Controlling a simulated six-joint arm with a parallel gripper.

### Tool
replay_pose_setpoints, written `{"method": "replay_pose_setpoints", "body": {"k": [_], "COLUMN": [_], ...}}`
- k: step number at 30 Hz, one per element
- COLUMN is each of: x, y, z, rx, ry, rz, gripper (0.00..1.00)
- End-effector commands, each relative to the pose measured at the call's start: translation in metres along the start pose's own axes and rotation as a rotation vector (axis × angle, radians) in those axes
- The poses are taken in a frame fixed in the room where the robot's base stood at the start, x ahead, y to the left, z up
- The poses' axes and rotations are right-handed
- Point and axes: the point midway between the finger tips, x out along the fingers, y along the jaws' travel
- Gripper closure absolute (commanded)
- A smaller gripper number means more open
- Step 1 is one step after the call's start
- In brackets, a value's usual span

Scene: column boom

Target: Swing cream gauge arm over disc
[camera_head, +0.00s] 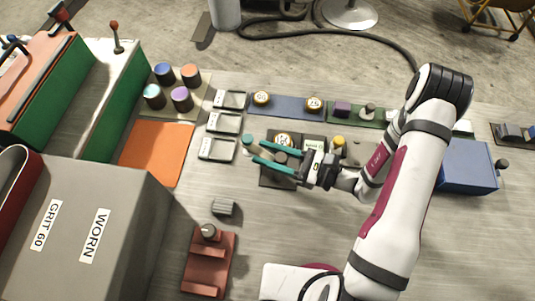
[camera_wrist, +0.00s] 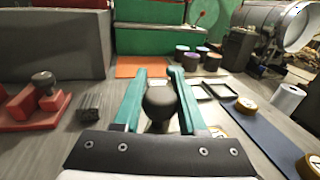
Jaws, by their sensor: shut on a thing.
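My gripper (camera_head: 258,151) has teal fingers and reaches low over a dark plate (camera_head: 268,179) in the middle of the bench. In the wrist view, the fingers (camera_wrist: 158,72) are shut on a dark round knob (camera_wrist: 160,103), one on each side. The knob also shows between the fingers in the head view (camera_head: 281,158). A round disc (camera_head: 283,139) with a pale marked face sits on the plate, just behind the fingers. I cannot make out the cream gauge arm itself; the fingers and wrist cover part of the plate.
Grey trays (camera_head: 218,149) lie to the left. A blue strip (camera_head: 287,106) with two discs lies behind. A red fixture (camera_head: 208,262) stands front left.

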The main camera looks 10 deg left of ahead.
Motion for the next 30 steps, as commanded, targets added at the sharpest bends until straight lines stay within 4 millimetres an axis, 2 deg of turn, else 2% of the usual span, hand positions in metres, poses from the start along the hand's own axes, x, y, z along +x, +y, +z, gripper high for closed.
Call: {"method": "replay_pose_setpoints", "body": {"k": [15,30], "x": [-0.003,-0.005], "y": [-0.011,-0.017], "z": [-0.001,0.0], "rx": [0.006,0.002], "ry": [0.001,0.0], "rz": [-0.414,-0.563], "gripper": [1.0,1.0]}}
